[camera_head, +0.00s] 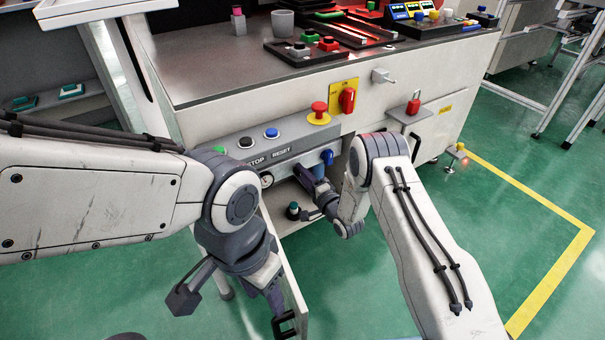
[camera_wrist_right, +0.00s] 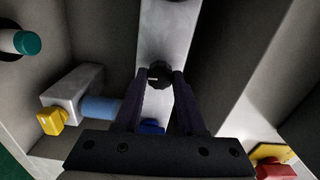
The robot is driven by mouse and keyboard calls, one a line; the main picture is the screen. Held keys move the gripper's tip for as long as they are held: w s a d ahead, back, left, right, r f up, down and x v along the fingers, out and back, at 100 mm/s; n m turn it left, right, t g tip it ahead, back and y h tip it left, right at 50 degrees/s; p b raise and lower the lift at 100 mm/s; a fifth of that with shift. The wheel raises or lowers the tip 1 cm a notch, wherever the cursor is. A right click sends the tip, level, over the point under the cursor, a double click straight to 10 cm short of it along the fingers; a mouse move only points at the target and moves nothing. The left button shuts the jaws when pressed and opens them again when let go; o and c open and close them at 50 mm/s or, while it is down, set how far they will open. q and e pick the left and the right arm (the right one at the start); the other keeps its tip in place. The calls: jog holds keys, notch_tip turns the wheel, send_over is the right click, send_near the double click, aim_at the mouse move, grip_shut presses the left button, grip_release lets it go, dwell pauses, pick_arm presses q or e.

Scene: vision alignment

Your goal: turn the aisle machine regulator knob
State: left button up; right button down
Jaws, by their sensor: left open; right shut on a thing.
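A dark round knob (camera_wrist_right: 160,74) sits on a pale vertical strip inside the machine in the right wrist view. My right gripper (camera_wrist_right: 158,80) is shut on it, one finger at each side. In the head view my right gripper (camera_head: 305,174) reaches into the open compartment under the button panel; the dark knob cannot be made out there. My left gripper (camera_head: 277,298) is open and empty, low in front of the machine, close to the open cabinet door (camera_head: 286,270) and its black handle (camera_head: 285,325).
The button panel (camera_head: 228,150) carries several buttons, and a blue knob (camera_head: 327,157) is near its right end. A red emergency button (camera_head: 319,112) and a red rotary switch (camera_head: 347,100) are above. A teal-topped part (camera_head: 293,209) stands inside the compartment.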

jog(key=shift+s+f, duration=0.1)
jog(key=c, duration=0.5)
grip_release()
jog(key=shift+d, duration=0.1)
jog(key=p+v, duration=0.4)
jog(key=v, duration=0.6)
jog(key=shift+s, duration=0.15)
